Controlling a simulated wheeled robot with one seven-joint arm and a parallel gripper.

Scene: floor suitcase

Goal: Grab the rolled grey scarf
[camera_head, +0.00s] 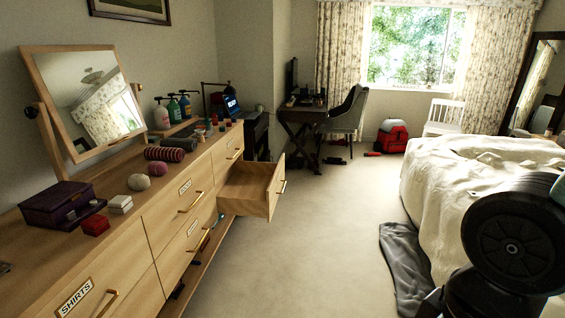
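A rolled dark grey scarf (181,143) lies on the top of the wooden dresser (155,210), toward its far half and near the wall side. A red and dark striped roll (165,154) lies just in front of it, close to it or touching. Part of my arm, a dark round joint, fills the lower right corner, in front of the bed. My gripper is not in view.
One dresser drawer (258,197) stands open into the room. Balls, small boxes, a purple box (62,203), pump bottles and a tilted mirror (86,100) stand on the dresser. Grey cloth (405,262) lies on the floor by the bed (432,200). The middle carpet is clear.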

